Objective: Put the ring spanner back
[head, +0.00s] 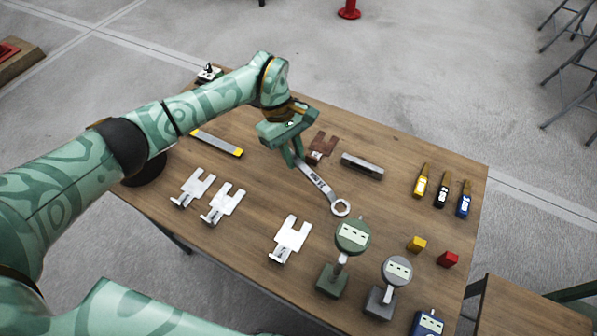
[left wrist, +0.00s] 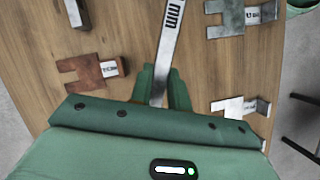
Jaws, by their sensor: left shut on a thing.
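The ring spanner (head: 320,187) is a silver bar with dark markings and a ring at its lower right end. My left gripper (head: 297,160) is shut on its upper left end, above the middle of the wooden table (head: 270,180). I cannot tell whether the ring end touches the table or hangs just above it. In the left wrist view the spanner (left wrist: 168,45) runs up from between the green fingers (left wrist: 162,88) and leaves the top of the picture. The end inside the fingers is partly hidden. My right gripper does not show.
A brown slotted plate (head: 322,146) and grey bar (head: 362,165) lie near the gripper. White slotted plates (head: 290,240) lie in front. Dial gauges (head: 352,237), small cubes (head: 447,259) and yellow, black and blue tools (head: 442,190) occupy the right side. Bare wood lies right of the spanner.

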